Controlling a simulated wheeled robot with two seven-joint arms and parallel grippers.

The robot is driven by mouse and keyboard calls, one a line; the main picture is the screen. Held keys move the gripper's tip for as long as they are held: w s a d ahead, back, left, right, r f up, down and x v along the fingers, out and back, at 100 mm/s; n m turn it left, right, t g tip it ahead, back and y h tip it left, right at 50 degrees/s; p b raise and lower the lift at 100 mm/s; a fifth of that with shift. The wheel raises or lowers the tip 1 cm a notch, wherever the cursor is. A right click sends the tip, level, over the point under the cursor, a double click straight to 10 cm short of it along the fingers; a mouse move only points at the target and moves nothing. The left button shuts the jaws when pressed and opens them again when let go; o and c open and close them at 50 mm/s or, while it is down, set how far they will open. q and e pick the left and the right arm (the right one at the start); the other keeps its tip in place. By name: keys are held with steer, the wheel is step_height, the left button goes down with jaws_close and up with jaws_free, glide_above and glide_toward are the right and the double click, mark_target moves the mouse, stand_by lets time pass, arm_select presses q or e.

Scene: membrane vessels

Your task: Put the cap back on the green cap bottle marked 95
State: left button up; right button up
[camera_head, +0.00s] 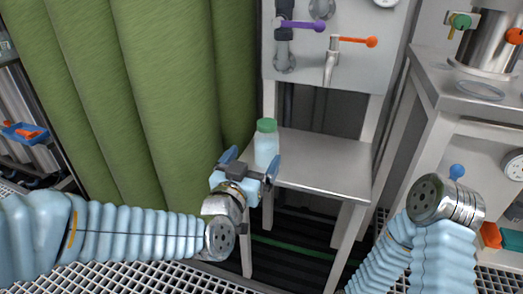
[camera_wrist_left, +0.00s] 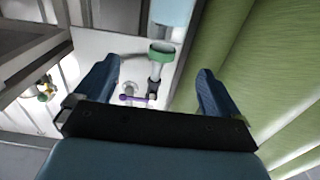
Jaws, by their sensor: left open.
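A pale blue, translucent bottle (camera_head: 266,152) stands upright on the left part of a small metal table. A green cap (camera_head: 266,125) is on its top; I cannot tell whether it is tight. No marking is legible. In the left wrist view the picture is inverted, with the bottle body (camera_wrist_left: 172,12) at the top edge and the green cap (camera_wrist_left: 161,50) below it. My left gripper (camera_head: 251,162) is open and empty, just in front of the bottle. Its fingers stand wide apart in the left wrist view (camera_wrist_left: 157,68). My right gripper is not visible; only the right arm shows.
The metal table (camera_head: 325,165) is bare right of the bottle. Behind it, a panel carries a purple-handled valve (camera_head: 302,25) and an orange-handled valve (camera_head: 357,41). A green curtain (camera_head: 170,90) hangs close on the left. A steel bench (camera_head: 470,100) stands at the right.

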mark_target(267, 136)
arm_select(q)
steer(key=shift+w, duration=0.1)
steer(key=x, duration=0.8)
steer(key=shift+w+d+f, duration=0.1)
steer(key=shift+w, duration=0.15)
steer(key=x, duration=0.5)
steer(key=shift+w+a+b, duration=0.2)
steer(key=shift+a+b, duration=0.1)
steer(key=c, duration=1.2)
